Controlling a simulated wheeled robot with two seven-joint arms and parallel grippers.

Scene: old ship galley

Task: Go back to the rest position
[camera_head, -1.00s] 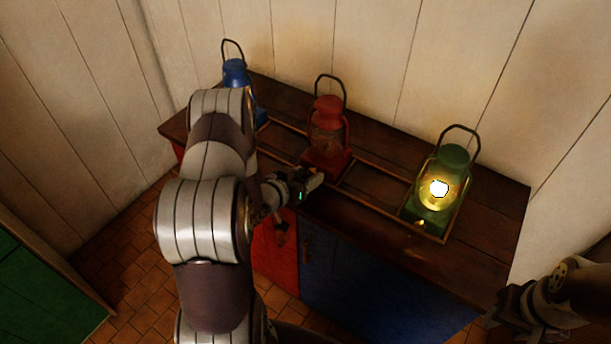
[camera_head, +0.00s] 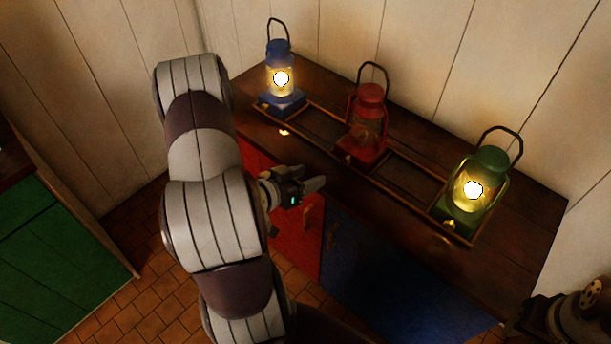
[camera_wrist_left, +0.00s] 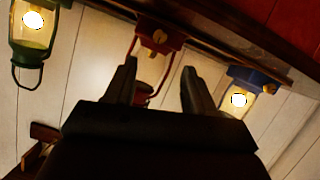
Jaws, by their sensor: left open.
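My left gripper (camera_head: 308,188) is open and empty in front of the counter's front edge, near the red cabinet door. Its two fingers (camera_wrist_left: 160,85) stand apart in the left wrist view, with the red lantern (camera_wrist_left: 153,62) behind them. My right gripper (camera_head: 515,318) is partly in view at the lower right edge; its jaws are too dark to read. The blue lantern (camera_head: 281,80) is lit at the back left. The red lantern (camera_head: 368,122) is unlit in the middle. The green lantern (camera_head: 475,190) is lit at the right.
The lanterns stand in a wooden rack on a dark counter (camera_head: 530,205) against a plank wall. Below are a red door (camera_head: 296,240) and a blue door (camera_head: 390,270). A green cabinet (camera_head: 60,260) stands at the left. Tiled floor (camera_head: 140,310) shows between.

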